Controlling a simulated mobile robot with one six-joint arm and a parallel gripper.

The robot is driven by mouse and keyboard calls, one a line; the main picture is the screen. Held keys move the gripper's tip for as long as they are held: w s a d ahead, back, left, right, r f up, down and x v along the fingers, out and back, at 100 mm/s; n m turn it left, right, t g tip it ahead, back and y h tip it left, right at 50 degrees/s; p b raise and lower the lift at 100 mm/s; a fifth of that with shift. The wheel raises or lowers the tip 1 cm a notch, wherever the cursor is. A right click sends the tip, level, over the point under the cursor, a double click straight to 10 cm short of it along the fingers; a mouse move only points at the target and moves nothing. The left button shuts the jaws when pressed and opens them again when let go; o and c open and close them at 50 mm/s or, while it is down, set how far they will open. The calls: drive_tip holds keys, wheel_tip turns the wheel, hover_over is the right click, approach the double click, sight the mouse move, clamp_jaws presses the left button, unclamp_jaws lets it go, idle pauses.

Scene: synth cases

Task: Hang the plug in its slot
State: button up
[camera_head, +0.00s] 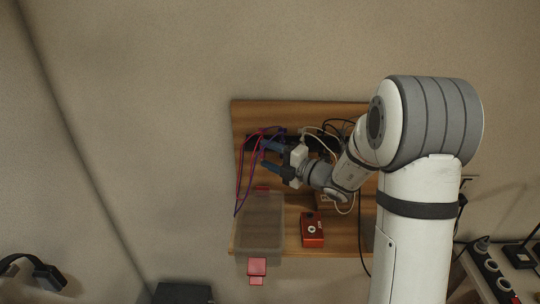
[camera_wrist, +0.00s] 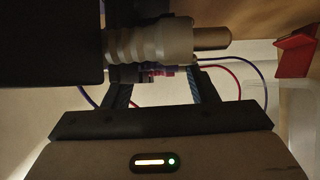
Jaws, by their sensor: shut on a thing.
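In the head view my gripper (camera_head: 266,157) reaches left in front of the wooden board, with its two dark blue fingers apart. The wrist view shows my gripper (camera_wrist: 162,85) around small dark and pink parts. A pale plug (camera_wrist: 150,43) with a ribbed sleeve and brownish tip lies across the fingertips, tip to the right. I take it as the held thing; the exact contact is hidden. Pink and purple cables (camera_head: 239,180) hang in loops beside the fingers. A dark holder (camera_head: 250,143) shows behind them; I cannot make out a single slot.
The wooden board (camera_head: 345,240) carries a translucent grey bin (camera_head: 260,225) below my gripper and a red box (camera_head: 312,229) to the right. Pale and dark cables loop close to my wrist. A black block (camera_wrist: 50,40) fills the wrist view's upper left. The wall left is clear.

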drive_tip(key=o, duration=1.1)
drive_tip(key=b+v, duration=0.2)
drive_tip(key=v, duration=0.6)
drive_tip(key=shift+a, duration=0.1)
drive_tip(key=s+a+f+n+g+h+b, duration=0.1)
drive_tip(key=s+n+g+h, duration=0.15)
drive_tip(key=s+n, duration=0.45)
drive_tip(key=s+a+f+n+g+h, duration=0.1)
drive_tip(key=s+a+f+n+g, duration=0.1)
drive_tip(key=s+n+g, duration=0.45)
drive_tip(key=s+a+f+n+h+b, duration=0.15)
drive_tip(key=s+n, duration=0.35)
drive_tip(key=n, duration=0.5)
drive_tip(key=s+d+n+t+h, duration=0.1)
drive_tip(key=s+d+n+h, duration=0.3)
drive_tip(key=n, duration=0.6)
drive_tip(key=s+d+f+n+h+b, duration=0.1)
drive_tip(key=s+d+n+h, duration=0.2)
drive_tip(key=d+n+h, duration=0.2)
drive_tip(key=d+n, duration=0.3)
drive_tip(key=n, duration=0.2)
drive_tip(key=shift+s+d+t+h, duration=0.2)
drive_tip(key=shift+s+t+h, duration=0.1)
drive_tip(key=shift+s+t, duration=0.1)
